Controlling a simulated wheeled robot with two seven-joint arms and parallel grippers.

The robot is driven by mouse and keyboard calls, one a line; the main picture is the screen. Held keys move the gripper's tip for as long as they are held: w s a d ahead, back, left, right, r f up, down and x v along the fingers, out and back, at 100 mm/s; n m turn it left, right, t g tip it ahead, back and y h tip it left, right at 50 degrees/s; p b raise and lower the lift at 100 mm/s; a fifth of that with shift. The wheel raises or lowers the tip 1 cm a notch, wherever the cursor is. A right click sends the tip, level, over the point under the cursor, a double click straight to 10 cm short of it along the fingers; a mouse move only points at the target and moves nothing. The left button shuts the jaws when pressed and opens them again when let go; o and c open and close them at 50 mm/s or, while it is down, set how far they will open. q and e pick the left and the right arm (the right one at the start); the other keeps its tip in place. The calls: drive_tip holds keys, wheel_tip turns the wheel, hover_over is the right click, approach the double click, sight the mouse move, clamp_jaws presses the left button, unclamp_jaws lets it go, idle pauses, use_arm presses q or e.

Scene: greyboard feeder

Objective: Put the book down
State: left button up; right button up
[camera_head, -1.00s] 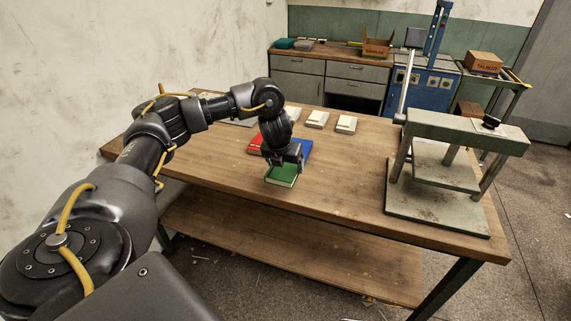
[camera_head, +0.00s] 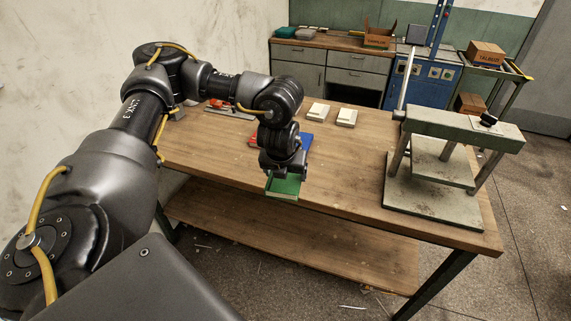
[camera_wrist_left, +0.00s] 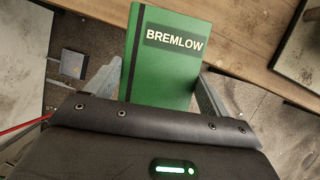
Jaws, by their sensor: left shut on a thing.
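The green book (camera_head: 284,187) is in my left gripper (camera_head: 285,174), near the front edge of the wooden table (camera_head: 345,180). In the left wrist view the green book (camera_wrist_left: 167,62) has a black band and the label "BREMLOW", and it sits between the two fingers of my left gripper (camera_wrist_left: 160,90). The gripper is shut on it. The head view does not clearly show whether the book touches the table. My right gripper is not in view.
A blue book (camera_head: 304,143) and a red book (camera_head: 255,140) lie behind the gripper, partly hidden. A green-grey press (camera_head: 440,165) stands at the right. The table between the books and press is clear.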

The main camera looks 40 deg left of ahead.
use_arm(q)
drive_tip(key=s+d+f+n+g+h, duration=0.1)
drive_tip(key=s+d+f+n+g, duration=0.3)
drive_tip(key=n, duration=1.1)
drive_tip(key=s+d+f+n+g+h, duration=0.1)
drive_tip(key=s+d+f+n+g, duration=0.3)
drive_tip(key=s+d+f+n, duration=0.4)
drive_tip(key=s+d+n, duration=0.2)
drive_tip(key=d+n, duration=0.1)
drive_tip(key=n, duration=0.4)
drive_tip(key=shift+g, duration=0.3)
